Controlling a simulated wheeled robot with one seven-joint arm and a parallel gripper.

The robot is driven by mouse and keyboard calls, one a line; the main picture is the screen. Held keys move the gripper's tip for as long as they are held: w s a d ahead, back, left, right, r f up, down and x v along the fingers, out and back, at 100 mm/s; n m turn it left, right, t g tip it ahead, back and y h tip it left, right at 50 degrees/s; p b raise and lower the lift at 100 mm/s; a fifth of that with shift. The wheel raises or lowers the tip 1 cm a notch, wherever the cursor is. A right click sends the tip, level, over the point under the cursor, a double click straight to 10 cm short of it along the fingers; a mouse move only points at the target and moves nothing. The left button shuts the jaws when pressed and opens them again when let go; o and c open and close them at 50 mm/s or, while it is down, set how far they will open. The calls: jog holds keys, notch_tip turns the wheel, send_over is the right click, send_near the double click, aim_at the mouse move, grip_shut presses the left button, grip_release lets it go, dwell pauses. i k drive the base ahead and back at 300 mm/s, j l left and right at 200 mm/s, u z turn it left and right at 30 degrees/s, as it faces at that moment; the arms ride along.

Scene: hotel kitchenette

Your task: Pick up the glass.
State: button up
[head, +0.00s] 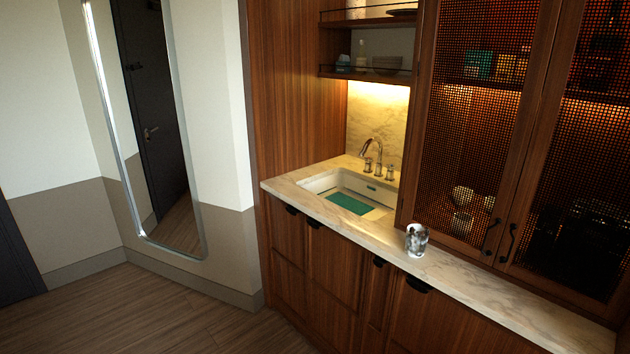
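A clear glass (416,241) with dark and bright reflections stands upright on the marble counter (480,288), near its front edge. It is right of the sink and in front of the mesh cabinet doors. No part of my gripper or arm shows in the head view, so I cannot see whether it is open or shut.
A sink (378,213) with a green mat (349,203) and a faucet (372,150) lies left of the glass. Mesh cabinet doors (480,130) rise close behind it. A mirror (150,130) leans at the left wall. The wooden floor (170,310) is clear.

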aim_at(416, 241)
jog(key=i+z, duration=0.1)
jog(key=i, duration=0.5)
jog(key=i+j, duration=0.1)
jog(key=i, duration=0.5)
jog(key=i+j, duration=0.25)
jog(key=i, duration=0.15)
jog(key=i+j, duration=0.2)
jog(key=i, duration=0.2)
jog(key=j+u, duration=0.05)
